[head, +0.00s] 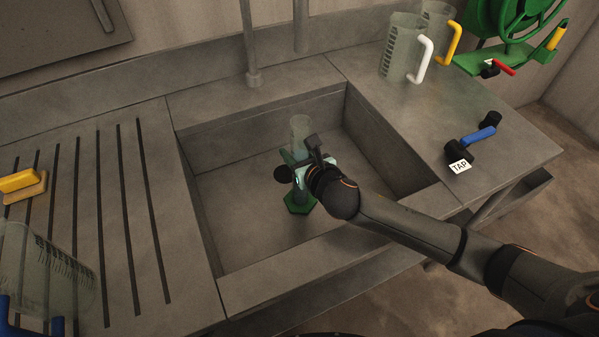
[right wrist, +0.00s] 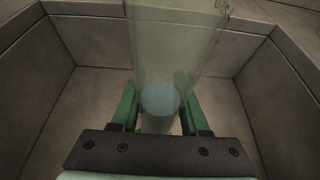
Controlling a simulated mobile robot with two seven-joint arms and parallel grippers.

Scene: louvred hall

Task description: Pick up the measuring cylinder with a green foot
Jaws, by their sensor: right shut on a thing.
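The clear measuring cylinder (head: 299,128) stands upright inside the sink, with its green foot (head: 299,204) below. I cannot tell whether the foot touches the sink floor. My right gripper (head: 300,172) is shut on the cylinder's body, partly hiding its middle. In the right wrist view the clear cylinder (right wrist: 177,45) rises between the green fingers of my right gripper (right wrist: 160,108). My left gripper is not in view.
The sink (head: 240,213) has raised walls around the cylinder. Clear jugs with white (head: 398,48) and yellow (head: 436,18) handles, a blue-handled tap part (head: 478,136) and a green reel (head: 508,22) are right. A yellow brush (head: 22,184) and another jug (head: 48,272) are left.

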